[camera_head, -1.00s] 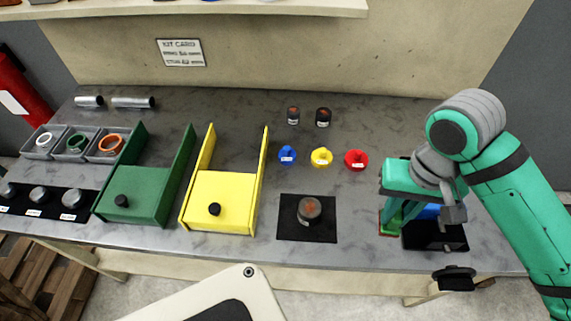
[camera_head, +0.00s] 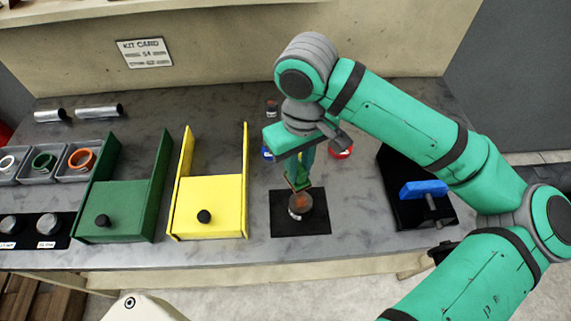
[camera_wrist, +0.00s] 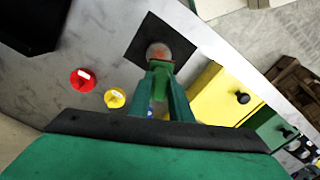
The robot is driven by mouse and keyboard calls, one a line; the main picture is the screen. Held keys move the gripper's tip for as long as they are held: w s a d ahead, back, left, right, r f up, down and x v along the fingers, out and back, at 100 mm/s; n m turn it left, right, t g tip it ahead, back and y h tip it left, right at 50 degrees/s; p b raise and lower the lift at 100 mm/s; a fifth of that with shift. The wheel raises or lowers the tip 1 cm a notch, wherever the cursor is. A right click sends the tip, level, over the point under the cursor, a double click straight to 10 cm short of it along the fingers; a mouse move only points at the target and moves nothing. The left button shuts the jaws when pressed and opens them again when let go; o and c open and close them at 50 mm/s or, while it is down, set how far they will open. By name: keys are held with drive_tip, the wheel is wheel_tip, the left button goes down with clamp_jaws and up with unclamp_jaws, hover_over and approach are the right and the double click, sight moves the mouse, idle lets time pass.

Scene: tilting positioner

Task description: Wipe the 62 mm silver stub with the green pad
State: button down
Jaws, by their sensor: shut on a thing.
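A short silver-grey stub (camera_head: 301,210) stands on a black square mat (camera_head: 284,226), with orange-brown marks on its top; no size can be read on it. It also shows in the wrist view (camera_wrist: 158,52). My gripper (camera_head: 297,180) points down over the mat, shut on the green pad (camera_head: 292,184), which also shows between the fingers in the wrist view (camera_wrist: 160,66). The pad is at or just above the stub's top; I cannot tell if they touch. The fingers and pad hide part of the stub.
A yellow bin (camera_head: 209,190) and a green bin (camera_head: 125,195) stand left of the mat. A black fixture with a blue bar (camera_head: 423,188) is at right. Red (camera_wrist: 82,80) and yellow (camera_wrist: 115,98) cups lie behind the mat. Silver stubs (camera_head: 47,224) sit at the far left.

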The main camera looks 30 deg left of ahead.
drive_tip(key=n, duration=0.3)
drive_tip(key=shift+a, duration=0.15)
drive_tip(key=shift+f+n, duration=0.2)
drive_tip(key=shift+n, duration=0.3)
drive_tip(key=shift+f, duration=3.85)
drive_tip(key=shift+w+d, duration=0.1)
drive_tip(key=shift+d, duration=0.35)
drive_tip(key=shift+s+d+f, duration=0.1)
drive_tip(key=shift+s+d, duration=0.15)
drive_tip(key=shift+d, duration=0.5)
drive_tip(key=shift+s+d, duration=0.2)
drive_tip(key=shift+d, duration=0.7)
drive_tip(key=shift+w+a, duration=0.1)
drive_tip(key=shift+a, duration=0.85)
drive_tip(key=shift+w+a, duration=0.25)
drive_tip(key=shift+a, duration=1.05)
wheel_tip(320, 180, up, 3)
drive_tip(key=shift+w+d+r, duration=0.1)
drive_tip(key=shift+r, duration=2.45)
